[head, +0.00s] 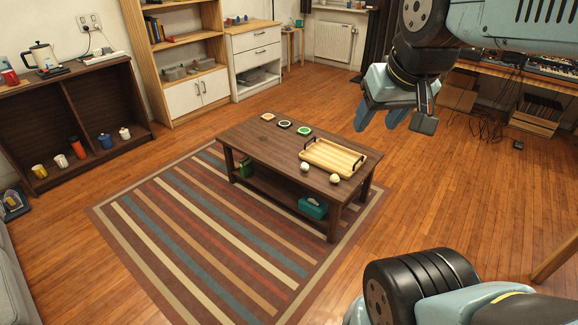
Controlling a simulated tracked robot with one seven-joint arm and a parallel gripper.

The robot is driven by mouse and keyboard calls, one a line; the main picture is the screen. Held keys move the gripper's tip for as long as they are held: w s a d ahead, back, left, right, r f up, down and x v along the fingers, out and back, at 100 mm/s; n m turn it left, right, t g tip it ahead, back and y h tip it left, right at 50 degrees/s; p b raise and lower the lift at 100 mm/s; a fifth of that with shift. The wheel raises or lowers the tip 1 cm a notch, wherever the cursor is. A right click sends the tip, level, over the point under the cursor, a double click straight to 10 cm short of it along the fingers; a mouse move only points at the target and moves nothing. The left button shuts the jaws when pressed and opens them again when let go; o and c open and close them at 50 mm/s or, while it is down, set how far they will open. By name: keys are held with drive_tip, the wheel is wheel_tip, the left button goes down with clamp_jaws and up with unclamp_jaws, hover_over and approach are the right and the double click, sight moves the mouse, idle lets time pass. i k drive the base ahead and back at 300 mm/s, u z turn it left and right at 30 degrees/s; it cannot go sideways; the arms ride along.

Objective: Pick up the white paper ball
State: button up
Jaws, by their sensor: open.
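Two small pale balls sit on the brown coffee table (255,150), near its front right edge. The left one (304,167) looks whiter and the right one (335,178) looks more cream. At this size I cannot tell for sure which is the paper ball. My gripper (394,119) hangs in the upper right of the head view, pointing down. Its jaws are open and nothing shows between them. In the picture it is above and to the right of the table, well apart from both balls.
A wooden tray (318,157) with dark handles lies behind the balls. Several coasters (284,124) lie at the table's far left end. A teal box (313,207) sits on the lower shelf. The striped rug (190,235) and wooden floor around the table look clear.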

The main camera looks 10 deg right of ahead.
sight(305, 167)
drive_tip(key=z, duration=0.05)
drive_tip(key=k, duration=0.5)
drive_tip(key=z, duration=1.2)
drive_tip(key=i, duration=1.1)
drive_tip(key=u, duration=1.5)
drive_tip(key=i, duration=0.8)
